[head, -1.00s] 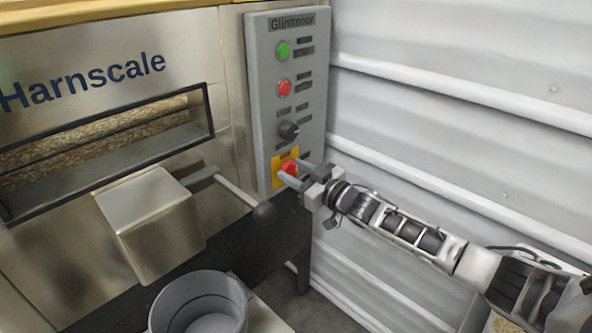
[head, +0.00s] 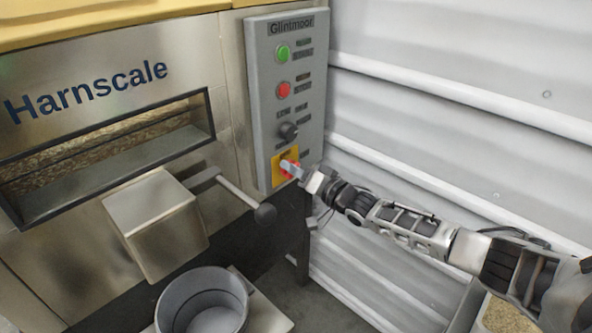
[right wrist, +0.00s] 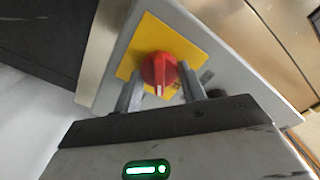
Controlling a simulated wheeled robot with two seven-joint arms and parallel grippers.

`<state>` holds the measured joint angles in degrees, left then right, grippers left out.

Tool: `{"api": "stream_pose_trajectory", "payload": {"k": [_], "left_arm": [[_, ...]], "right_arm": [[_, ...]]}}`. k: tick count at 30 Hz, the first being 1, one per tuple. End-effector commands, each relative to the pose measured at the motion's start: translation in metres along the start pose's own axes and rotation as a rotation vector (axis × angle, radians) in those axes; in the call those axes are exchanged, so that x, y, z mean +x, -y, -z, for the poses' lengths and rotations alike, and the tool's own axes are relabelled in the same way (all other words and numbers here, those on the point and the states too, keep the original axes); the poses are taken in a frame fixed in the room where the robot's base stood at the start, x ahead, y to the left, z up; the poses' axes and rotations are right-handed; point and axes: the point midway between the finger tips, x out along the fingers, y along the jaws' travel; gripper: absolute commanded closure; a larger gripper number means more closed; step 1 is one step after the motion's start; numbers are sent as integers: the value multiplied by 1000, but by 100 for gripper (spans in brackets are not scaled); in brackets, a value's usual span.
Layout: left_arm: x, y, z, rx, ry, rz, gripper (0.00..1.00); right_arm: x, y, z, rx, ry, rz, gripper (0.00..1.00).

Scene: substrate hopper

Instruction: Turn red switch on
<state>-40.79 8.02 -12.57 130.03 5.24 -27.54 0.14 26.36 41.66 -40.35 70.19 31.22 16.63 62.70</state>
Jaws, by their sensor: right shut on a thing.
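The red switch (head: 292,172) is a rotary knob on a yellow plate (head: 279,171), low on the grey Glintmoor control panel (head: 262,110). My right gripper (head: 289,168) is at the switch, its fingers partly covering the knob in the head view. In the right wrist view the red switch (right wrist: 158,71) sits between the two grey fingers of my right gripper (right wrist: 161,90), which is shut on it. A white mark shows on the knob's lower end there. My left gripper is not in view.
Above the switch are a black knob (head: 288,131), a red button (head: 284,90) and a green button (head: 283,53). A lever with a black ball (head: 265,214) juts out to the left. A grey bucket (head: 203,299) stands below. A corrugated white wall (head: 440,120) is on the right.

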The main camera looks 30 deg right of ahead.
Motion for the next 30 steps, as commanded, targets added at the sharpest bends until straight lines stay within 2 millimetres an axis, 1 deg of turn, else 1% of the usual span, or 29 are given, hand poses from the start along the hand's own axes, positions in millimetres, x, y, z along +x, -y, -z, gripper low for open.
{"api": "stream_pose_trajectory", "payload": {"k": [6, 11, 15, 21, 30], "left_arm": [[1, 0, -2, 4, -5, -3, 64], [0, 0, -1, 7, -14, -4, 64], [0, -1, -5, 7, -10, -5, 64], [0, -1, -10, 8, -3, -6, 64], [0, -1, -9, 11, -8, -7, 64]], "right_arm": [[0, -2, -1, 201, 0, 0, 82], [0, -2, -1, 332, 1, 0, 82], [0, -3, -2, 429, 1, -1, 82], [0, -3, -2, 526, 2, -2, 82], [0, -2, -2, 585, 2, -2, 82]]}}
